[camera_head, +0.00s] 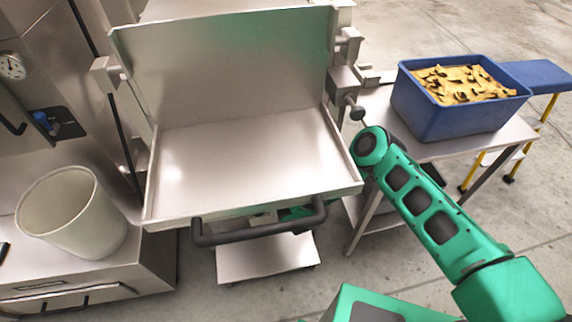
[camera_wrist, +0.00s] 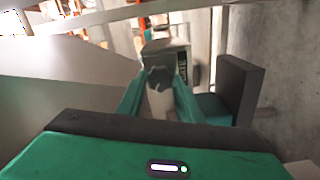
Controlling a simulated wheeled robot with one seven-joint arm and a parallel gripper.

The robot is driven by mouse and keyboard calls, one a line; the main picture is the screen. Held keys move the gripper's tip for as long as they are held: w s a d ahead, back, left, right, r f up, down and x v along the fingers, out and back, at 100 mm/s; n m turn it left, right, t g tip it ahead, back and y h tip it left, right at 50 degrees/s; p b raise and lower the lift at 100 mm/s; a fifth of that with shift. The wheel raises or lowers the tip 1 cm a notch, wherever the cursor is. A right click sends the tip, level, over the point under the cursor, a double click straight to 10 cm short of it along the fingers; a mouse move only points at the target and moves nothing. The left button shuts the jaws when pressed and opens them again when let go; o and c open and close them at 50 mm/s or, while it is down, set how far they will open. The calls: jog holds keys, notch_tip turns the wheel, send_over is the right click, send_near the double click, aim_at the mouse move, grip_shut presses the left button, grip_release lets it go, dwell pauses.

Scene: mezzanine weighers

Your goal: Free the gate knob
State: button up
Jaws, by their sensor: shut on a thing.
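A dark round knob (camera_head: 357,113) on a short rod stands out beside the right wall of the tilting steel tray (camera_head: 250,160). I cannot tell for sure that it is the gate knob. What this piece belongs to is unclear. In the head view the gripper is hidden under the tray's front, where only a bit of green shows behind the dark handle (camera_head: 260,233).
A blue crate (camera_head: 455,122) of yellow-brown pieces stands on a steel table at right. A pale bin (camera_head: 70,215) stands on the left machine. In the wrist view a dark block (camera_wrist: 237,92) stands close to the right of the fingers. Open floor lies at lower right.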

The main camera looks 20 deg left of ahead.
jog(key=shift+w+d, duration=0.1)
jog(key=o, duration=1)
jog(key=shift+f, duration=0.1)
jog(key=shift+o, duration=0.2)
jog(key=v, duration=1)
jog(key=shift+s+d, duration=0.2)
jog(key=shift+s, duration=0.1)
